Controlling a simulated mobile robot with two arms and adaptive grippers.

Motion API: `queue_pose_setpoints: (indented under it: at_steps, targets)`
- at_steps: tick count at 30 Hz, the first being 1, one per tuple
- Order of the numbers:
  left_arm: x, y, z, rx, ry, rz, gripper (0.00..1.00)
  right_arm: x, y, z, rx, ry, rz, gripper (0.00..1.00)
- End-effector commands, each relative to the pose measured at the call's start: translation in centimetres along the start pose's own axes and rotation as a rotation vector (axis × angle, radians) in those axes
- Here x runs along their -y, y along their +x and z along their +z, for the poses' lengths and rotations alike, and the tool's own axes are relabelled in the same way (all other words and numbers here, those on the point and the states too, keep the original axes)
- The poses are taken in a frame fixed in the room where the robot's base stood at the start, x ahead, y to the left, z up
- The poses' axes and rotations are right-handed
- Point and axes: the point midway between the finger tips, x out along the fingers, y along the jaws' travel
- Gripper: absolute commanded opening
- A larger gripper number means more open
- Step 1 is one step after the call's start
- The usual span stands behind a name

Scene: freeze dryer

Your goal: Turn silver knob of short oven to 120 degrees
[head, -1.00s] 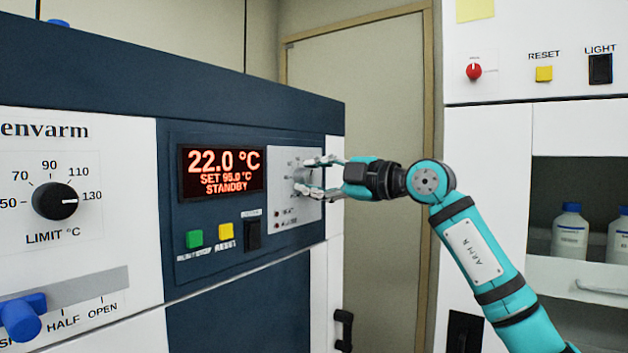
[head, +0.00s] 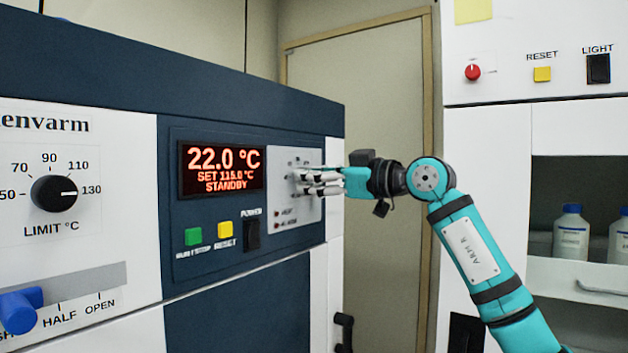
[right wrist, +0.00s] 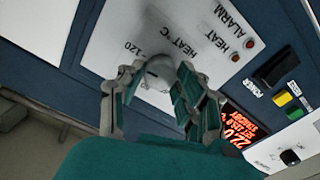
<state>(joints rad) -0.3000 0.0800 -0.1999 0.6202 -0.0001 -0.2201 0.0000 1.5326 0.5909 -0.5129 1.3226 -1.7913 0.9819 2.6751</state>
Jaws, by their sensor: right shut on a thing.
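The silver knob (right wrist: 158,70) shows in the right wrist view on a pale panel (right wrist: 190,30) of the oven, near a "120" mark and the words "HEAT °C". My right gripper (right wrist: 157,76) has its fingers on both sides of the knob and is shut on it. In the head view my right gripper (head: 312,183) reaches from the right to this panel, and its fingers largely hide the knob. The oven display (head: 222,169) reads 22.0 °C, SET 115.0 °C, STANDBY. My left gripper is not in view.
Left of the display is a black limit knob (head: 54,193), with a blue handle (head: 20,311) below it. Green (head: 193,237) and yellow (head: 225,230) buttons and a black power switch (head: 252,233) sit below the display. A white cabinet with bottles (head: 571,235) stands at right.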

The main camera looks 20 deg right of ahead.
Motion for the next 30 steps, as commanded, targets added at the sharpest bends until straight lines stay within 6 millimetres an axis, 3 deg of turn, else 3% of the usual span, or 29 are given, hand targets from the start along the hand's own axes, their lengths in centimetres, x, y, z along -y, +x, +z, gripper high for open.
queue_pose_setpoints:
  at_steps: [9,26,27,30]
  targets:
    - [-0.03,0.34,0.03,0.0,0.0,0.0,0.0,0.1,0.07,0.21,0.004,0.132,-0.003,0.02]
    - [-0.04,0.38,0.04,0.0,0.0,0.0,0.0,0.15,0.12,0.3,0.007,0.163,-0.004,0.02]
    - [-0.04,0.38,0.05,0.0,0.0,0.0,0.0,0.15,0.12,0.31,0.007,0.163,-0.004,0.37]
    - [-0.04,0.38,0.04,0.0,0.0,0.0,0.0,0.14,0.11,0.27,0.006,0.162,-0.004,0.5]
